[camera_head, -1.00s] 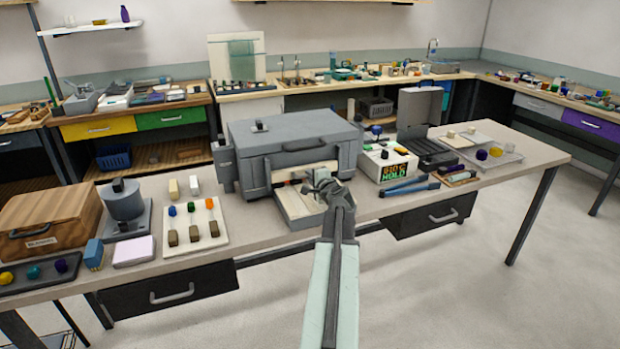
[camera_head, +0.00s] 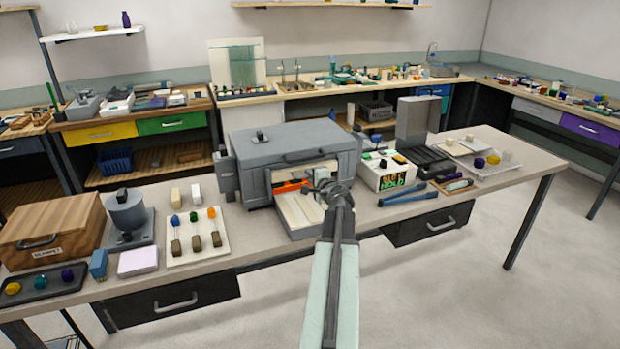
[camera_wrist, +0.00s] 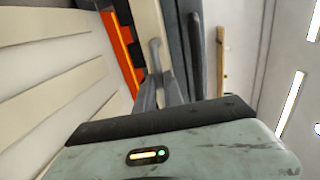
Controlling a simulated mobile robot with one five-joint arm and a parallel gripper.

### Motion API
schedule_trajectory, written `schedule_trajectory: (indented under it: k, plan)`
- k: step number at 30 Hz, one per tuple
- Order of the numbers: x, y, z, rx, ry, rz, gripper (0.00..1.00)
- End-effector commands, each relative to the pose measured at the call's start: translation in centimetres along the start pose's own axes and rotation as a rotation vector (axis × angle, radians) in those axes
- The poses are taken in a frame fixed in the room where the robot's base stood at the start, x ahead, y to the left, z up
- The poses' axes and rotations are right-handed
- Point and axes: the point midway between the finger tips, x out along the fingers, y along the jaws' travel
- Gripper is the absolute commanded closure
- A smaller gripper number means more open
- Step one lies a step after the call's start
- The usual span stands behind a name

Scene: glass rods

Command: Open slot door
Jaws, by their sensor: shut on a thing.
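The grey box oven (camera_head: 255,182) stands in the middle of the bench with its lid down. Its front slot shows an orange glowing strip (camera_head: 290,187) at the left and back. A pale ledge (camera_head: 296,213) extends out of the slot toward me. My gripper (camera_head: 328,188) is at the right side of the slot, shut on what looks like the slot door's handle. In the wrist view, the fingers (camera_wrist: 162,92) meet a small grey handle (camera_wrist: 155,52) beside a cream panel. The orange strip (camera_wrist: 124,52) lies left of it. The door's outline is largely hidden by my gripper.
A white board (camera_head: 198,238) with several coloured-topped rods lies left. A wooden box (camera_head: 50,228) is farther left.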

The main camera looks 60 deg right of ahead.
Motion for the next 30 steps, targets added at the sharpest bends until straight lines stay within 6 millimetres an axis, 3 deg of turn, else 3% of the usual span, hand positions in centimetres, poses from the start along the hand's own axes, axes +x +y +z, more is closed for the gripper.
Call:
schedule_trajectory:
  k: [1, 8, 9, 11, 12, 23, 30]
  plan:
    - [-0.1, -0.6, 0.1, 0.001, -0.001, 0.0, 1.0]
    - [0.0, -0.3, 0.1, 0.001, -0.001, 0.0, 1.0]
    - [0.0, -0.3, 0.1, 0.001, -0.001, 0.0, 0.85]
    - [0.0, -0.2, 0.1, 0.001, -0.001, 0.0, 0.68]
    - [0.0, -0.2, 0.1, 0.001, -0.001, 0.0, 0.66]
    - [-0.5, -0.3, 0.0, 0.001, 0.0, 0.0, 0.66]
    - [-4.4, -0.4, 0.2, 0.001, 0.001, 0.0, 0.66]
